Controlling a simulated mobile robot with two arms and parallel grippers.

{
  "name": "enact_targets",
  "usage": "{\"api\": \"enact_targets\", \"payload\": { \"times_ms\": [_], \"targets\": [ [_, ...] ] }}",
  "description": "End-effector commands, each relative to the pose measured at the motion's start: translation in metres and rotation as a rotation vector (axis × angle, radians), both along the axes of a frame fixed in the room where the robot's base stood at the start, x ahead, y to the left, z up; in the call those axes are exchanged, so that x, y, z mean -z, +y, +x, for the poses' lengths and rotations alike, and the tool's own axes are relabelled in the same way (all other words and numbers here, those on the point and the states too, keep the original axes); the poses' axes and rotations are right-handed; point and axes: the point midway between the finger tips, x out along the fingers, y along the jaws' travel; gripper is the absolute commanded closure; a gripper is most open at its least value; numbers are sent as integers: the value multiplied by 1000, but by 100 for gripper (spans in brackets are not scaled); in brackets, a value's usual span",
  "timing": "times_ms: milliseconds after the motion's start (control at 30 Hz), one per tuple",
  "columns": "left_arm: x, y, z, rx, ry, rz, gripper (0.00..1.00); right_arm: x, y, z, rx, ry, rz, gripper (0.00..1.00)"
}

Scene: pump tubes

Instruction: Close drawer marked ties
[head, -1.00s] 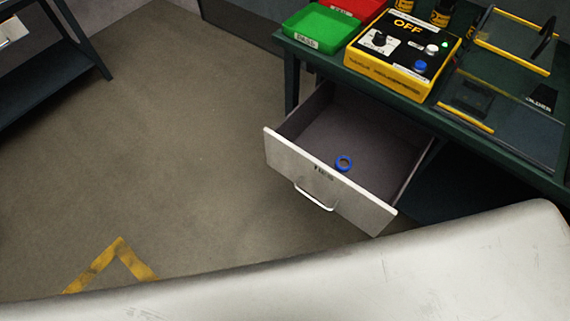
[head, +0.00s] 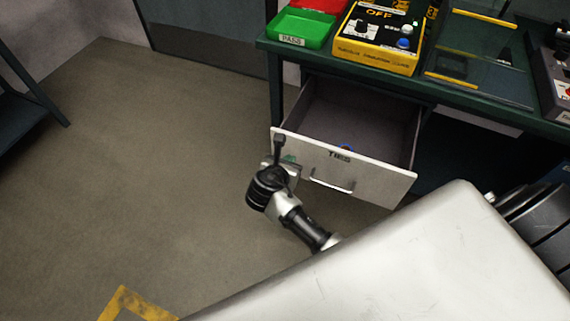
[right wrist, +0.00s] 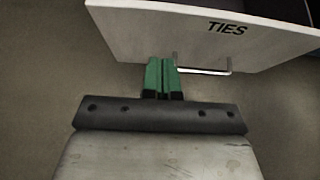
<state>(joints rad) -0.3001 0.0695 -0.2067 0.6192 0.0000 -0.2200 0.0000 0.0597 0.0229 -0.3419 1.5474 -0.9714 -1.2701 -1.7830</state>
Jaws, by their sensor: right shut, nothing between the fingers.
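The drawer marked TIES (head: 375,178) is pulled out under the green workbench, with its white front and metal handle (head: 331,185) facing me. Its front also fills the top of the right wrist view (right wrist: 140,30), with the handle (right wrist: 205,71) below the label. My right gripper (head: 288,160) is at the left part of the drawer front. Its green fingers (right wrist: 161,72) are shut and empty, close to the handle's left end in the right wrist view. I cannot tell whether they touch the front. My left gripper is not in view.
On the workbench (head: 390,78) stand a green PASS tray (head: 300,28), a red tray (head: 318,4) and a yellow control box (head: 376,52). The floor left of the drawer is clear.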

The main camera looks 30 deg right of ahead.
Motion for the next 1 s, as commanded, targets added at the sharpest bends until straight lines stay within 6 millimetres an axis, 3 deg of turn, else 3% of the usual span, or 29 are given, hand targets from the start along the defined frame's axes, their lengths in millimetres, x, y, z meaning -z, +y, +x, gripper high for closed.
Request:
{"api": "enact_targets", "payload": {
  "times_ms": [300,500,1000],
  "targets": [
    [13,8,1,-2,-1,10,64,35,-46,39,1,0,0,100],
    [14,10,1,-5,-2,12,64,32,-65,56,1,1,2,100],
    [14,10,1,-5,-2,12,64,32,-72,61,0,1,3,100]
  ]
}}
